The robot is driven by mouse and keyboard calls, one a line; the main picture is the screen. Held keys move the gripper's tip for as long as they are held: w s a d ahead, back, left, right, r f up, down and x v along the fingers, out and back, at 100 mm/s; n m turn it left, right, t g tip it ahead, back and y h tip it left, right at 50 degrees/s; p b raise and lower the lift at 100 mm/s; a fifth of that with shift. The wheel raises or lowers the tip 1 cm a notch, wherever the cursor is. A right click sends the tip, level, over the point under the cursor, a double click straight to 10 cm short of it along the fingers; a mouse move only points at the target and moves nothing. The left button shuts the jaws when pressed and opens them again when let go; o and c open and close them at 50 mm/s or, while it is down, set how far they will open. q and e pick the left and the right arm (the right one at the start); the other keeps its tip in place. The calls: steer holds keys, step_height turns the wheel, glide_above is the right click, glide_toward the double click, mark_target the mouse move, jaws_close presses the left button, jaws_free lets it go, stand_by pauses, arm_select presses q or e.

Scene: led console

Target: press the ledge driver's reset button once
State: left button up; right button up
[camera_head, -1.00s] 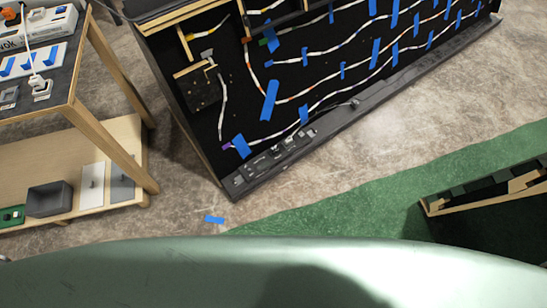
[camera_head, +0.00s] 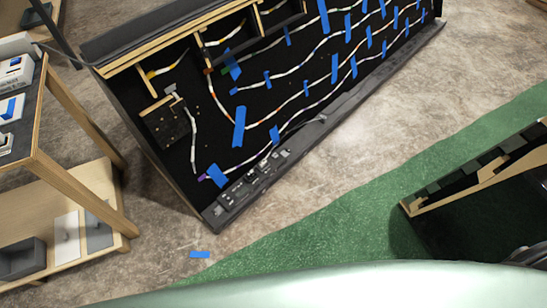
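The dark console (camera_head: 160,165) stands tilted in the picture, with its open black side showing LED strips and blue tape. A dark ledge (camera_head: 345,112) runs along its lower edge. A row of small dark modules (camera_head: 250,182) sits at the ledge's near left end; the ledge driver appears to be among them. Its reset button is too small to make out. Neither of my grippers shows in this view.
A wooden shelf cart (camera_head: 85,215) stands at the left with a grey bin (camera_head: 20,260). Blue tape (camera_head: 200,254) lies on the floor. A green mat (camera_head: 330,230) and another dark, wood-edged unit (camera_head: 470,185) are at the right.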

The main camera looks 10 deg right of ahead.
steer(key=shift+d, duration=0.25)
